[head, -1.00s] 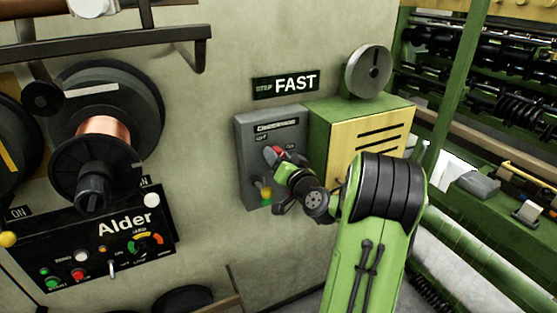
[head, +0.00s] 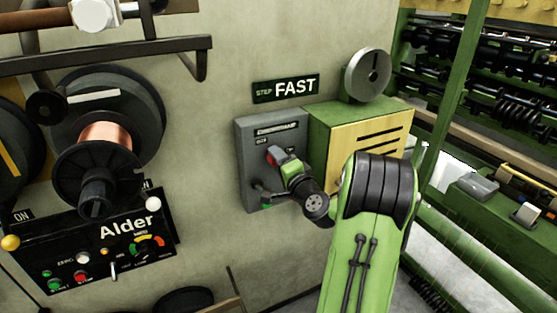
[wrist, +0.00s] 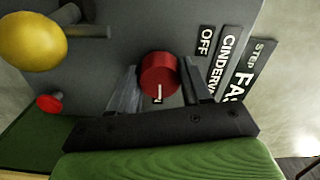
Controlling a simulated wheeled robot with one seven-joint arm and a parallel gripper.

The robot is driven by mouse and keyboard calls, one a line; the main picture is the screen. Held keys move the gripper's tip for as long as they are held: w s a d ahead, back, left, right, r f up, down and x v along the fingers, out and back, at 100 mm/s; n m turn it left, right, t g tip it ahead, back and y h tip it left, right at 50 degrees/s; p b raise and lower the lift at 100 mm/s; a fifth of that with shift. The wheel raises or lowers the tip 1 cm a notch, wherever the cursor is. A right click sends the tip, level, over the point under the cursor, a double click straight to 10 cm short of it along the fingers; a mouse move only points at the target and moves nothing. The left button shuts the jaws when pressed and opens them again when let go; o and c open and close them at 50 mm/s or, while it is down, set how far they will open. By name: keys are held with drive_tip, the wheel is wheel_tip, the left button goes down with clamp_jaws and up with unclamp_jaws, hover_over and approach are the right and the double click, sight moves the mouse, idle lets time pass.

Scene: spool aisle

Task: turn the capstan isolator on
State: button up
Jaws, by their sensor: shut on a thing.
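The isolator is a grey wall box (head: 251,150) with a red round knob (head: 272,158). In the wrist view the knob (wrist: 158,72) sits between my gripper's two fingers (wrist: 160,82), which are shut on its sides. A white line on the knob points down in that view, away from the OFF label (wrist: 205,40). A plate beside it reads "CINDERV…" (wrist: 228,60), partly hidden by a finger. In the head view my gripper (head: 280,160) meets the box front.
A yellow ball on a rod (wrist: 32,40) and a small red button (wrist: 48,103) are on the box below the knob. A green cabinet (head: 325,118) stands right of it. The "STEP FAST" sign (head: 286,88) is above. A black Alder panel (head: 85,245) is at left.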

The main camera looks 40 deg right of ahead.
drive_tip(key=shift+m, duration=0.3)
idle(0.4)
drive_tip(key=o, duration=1.1)
drive_tip(key=shift+c, duration=0.2)
drive_tip(key=b+v, duration=0.6)
drive_tip(key=v, duration=1)
drive_tip(key=shift+b, duration=0.4)
drive_tip(key=shift+w, duration=0.15)
